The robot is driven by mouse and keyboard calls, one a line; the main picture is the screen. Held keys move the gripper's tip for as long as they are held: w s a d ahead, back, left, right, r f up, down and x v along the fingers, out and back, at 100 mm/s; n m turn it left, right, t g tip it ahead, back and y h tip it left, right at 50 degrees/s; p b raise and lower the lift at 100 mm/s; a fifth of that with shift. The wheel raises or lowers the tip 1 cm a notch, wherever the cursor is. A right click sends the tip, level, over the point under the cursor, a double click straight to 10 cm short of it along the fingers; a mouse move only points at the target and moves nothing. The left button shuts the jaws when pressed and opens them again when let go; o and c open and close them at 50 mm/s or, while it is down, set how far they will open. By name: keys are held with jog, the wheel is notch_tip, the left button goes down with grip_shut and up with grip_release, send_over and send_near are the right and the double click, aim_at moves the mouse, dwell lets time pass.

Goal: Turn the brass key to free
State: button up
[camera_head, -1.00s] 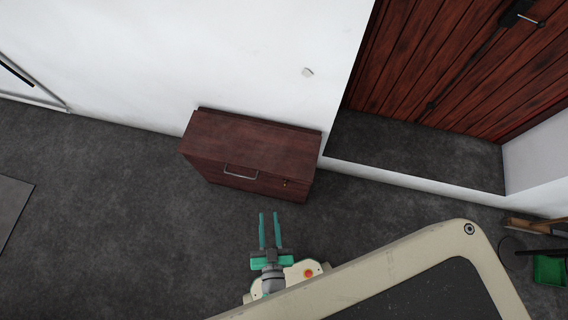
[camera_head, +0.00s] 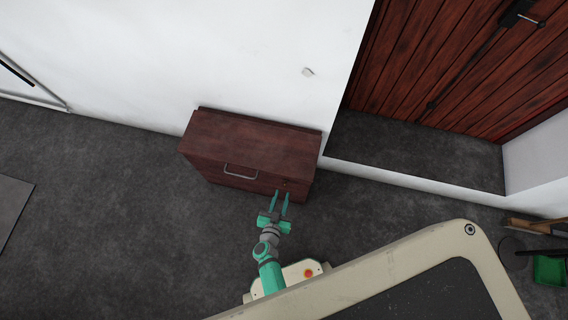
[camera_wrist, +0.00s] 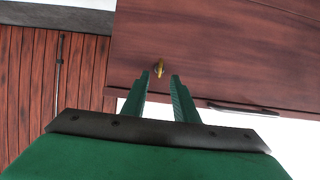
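A small brass key (camera_wrist: 158,68) sits in the front of a dark red-brown wooden cabinet (camera_head: 250,146). In the wrist view the key shows just beyond and between my fingertips, apart from them as far as I can see. My gripper (camera_head: 281,196) is open, with its two green fingers pointing at the right part of the cabinet front; it fills the lower part of the wrist view (camera_wrist: 160,84). In the head view the key is tiny or hidden near the fingertips. The cabinet's metal handle (camera_head: 241,172) is left of my gripper and also shows in the wrist view (camera_wrist: 243,108).
The cabinet stands against a white wall (camera_head: 200,60). A red-brown plank door (camera_head: 440,60) is set back to its right. Grey floor (camera_head: 110,210) lies clear to the left. A green bin (camera_head: 550,269) is at the far right.

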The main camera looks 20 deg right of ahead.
aim_at(285, 184)
jog(key=shift+x, duration=2.65)
grip_shut()
